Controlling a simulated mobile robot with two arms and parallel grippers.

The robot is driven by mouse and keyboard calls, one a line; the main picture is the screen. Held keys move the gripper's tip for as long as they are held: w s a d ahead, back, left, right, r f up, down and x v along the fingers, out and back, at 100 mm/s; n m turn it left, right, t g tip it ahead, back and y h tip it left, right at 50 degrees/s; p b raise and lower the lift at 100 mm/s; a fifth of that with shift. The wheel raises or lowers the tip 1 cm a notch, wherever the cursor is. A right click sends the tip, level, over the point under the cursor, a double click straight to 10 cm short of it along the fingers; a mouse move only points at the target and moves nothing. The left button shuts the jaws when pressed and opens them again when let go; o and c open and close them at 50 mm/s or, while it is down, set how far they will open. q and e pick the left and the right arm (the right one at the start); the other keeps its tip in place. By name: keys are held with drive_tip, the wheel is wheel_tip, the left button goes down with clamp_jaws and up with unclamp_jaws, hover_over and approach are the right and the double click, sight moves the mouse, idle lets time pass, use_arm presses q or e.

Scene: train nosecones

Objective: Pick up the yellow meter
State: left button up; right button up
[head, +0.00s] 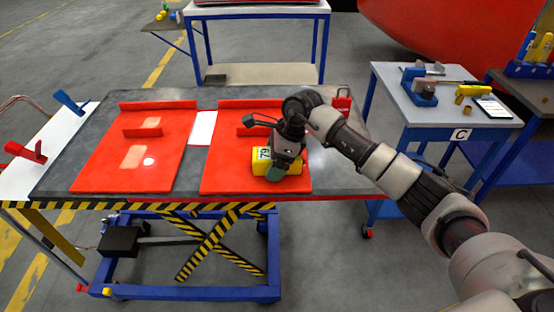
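The yellow meter (261,168) sits on the right-hand red board (222,178) on the grey lift table (64,179). It has a white label with dark marks on its left part. My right arm reaches in from the lower right, and my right gripper (276,172) is at the meter, over its middle and front. The gripper hides part of the meter. The fingers are small and dark here, so I cannot tell whether they grip it or only stand around it. My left gripper is not in view.
Another red board (100,165) lies at the left with a raised red block. Red and blue clamps (30,152) stand on the white left side. A side table (400,105) with a blue vise, brass parts and a tablet is at the right. A bench stands behind.

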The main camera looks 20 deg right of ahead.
drive_tip(key=shift+f, duration=0.1)
drive_tip(key=shift+c, duration=0.2)
drive_tip(key=c, duration=1.3)
